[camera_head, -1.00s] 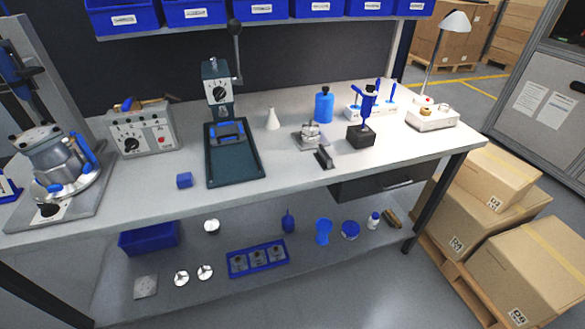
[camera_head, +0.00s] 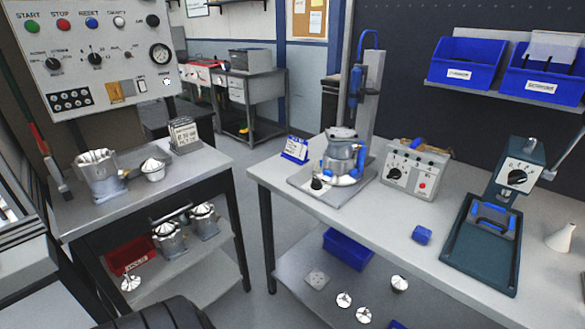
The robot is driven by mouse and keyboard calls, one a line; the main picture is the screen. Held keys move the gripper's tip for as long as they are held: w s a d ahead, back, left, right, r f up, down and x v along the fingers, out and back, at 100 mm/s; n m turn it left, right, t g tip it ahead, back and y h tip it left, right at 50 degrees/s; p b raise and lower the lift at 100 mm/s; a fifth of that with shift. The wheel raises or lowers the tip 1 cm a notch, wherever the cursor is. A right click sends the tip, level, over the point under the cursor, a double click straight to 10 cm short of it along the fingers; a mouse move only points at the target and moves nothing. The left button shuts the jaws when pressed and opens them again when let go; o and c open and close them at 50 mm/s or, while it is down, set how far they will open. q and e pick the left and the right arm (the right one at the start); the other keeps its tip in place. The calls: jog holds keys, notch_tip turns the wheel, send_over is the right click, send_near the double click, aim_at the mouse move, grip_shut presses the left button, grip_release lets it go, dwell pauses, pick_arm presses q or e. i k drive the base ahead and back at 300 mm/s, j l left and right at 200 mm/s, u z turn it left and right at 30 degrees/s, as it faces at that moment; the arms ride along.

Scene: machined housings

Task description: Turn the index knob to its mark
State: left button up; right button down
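Several dial knobs are in view, and I cannot tell by label which is the index knob. A small black knob (camera_head: 317,184) sits on the flat base plate (camera_head: 303,177) of a fixture that carries a metal housing (camera_head: 340,148) with blue clamps. A black dial (camera_head: 394,174) is on the front of a grey control box (camera_head: 415,170). Another black dial (camera_head: 517,177) is on the dark green press (camera_head: 500,210). Their pointers and marks are too small to read. Neither of my grippers is in view.
The workbench (camera_head: 385,212) fills the right, with a blue block (camera_head: 422,235) on it. A second table (camera_head: 140,190) with metal housings (camera_head: 97,172) stands left, under a wall control panel (camera_head: 95,60). A floor gap (camera_head: 255,240) separates the two.

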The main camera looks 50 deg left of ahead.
aim_at(316, 185)
jog(key=u, duration=1.2)
